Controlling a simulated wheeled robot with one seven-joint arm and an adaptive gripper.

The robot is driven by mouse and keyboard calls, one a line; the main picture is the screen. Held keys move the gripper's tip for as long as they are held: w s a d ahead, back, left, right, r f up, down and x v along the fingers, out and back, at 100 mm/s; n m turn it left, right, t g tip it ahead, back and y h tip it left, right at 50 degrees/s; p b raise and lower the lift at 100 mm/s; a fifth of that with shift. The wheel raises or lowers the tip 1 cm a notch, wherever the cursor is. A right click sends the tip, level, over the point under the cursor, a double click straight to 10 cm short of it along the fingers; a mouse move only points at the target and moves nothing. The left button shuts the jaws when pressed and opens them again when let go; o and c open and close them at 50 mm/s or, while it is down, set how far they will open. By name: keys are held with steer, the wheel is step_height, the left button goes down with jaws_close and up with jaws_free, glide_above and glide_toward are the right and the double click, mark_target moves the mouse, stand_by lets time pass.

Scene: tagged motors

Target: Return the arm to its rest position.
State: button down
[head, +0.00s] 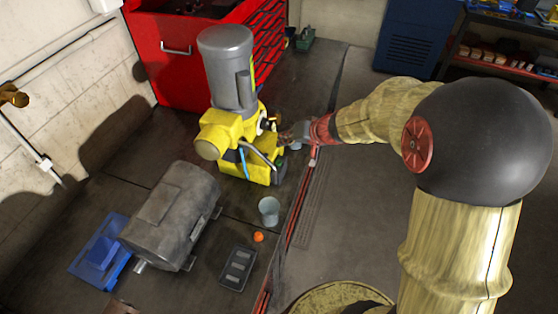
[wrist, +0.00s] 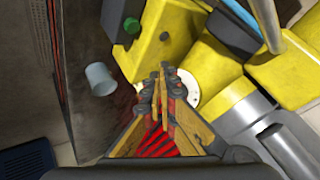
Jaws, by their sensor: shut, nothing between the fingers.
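My arm reaches across the right side of the head view toward the yellow and grey motor unit. My gripper (wrist: 160,72) shows in the wrist view with its fingers together and nothing between them. In the head view my gripper (head: 288,135) is small, right beside the yellow machine (head: 238,135) with its grey upright motor (head: 228,70). In the wrist view the yellow machine (wrist: 205,30) lies beyond and to the right of the fingertips. I cannot tell whether the fingers touch it.
A red tool cabinet (head: 185,60) stands behind. Open floor (head: 350,220) lies right of the bench edge.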

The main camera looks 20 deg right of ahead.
stand_by(0.3)
steer(key=s+a+r+n+g+b, duration=0.1)
steer(key=s+a+r+n, duration=0.1)
steer(key=s+a+r, duration=0.4)
steer(key=s+a+r+n+g, duration=0.15)
steer(key=s+r, duration=0.25)
steer(key=s, duration=0.4)
steer(key=s+d+r+h, duration=0.1)
steer(key=s+d+h, duration=0.1)
steer(key=s, duration=0.6)
steer(key=s+d+r+h+b, duration=0.1)
steer(key=s+d+h, duration=0.1)
steer(key=s, duration=0.6)
steer(key=shift+d+r+h, duration=0.25)
steer(key=shift+d+h, duration=0.05)
steer(key=shift+d, duration=0.55)
steer(key=c, duration=2.6)
jaws_free()
steer(key=shift+m, duration=0.25)
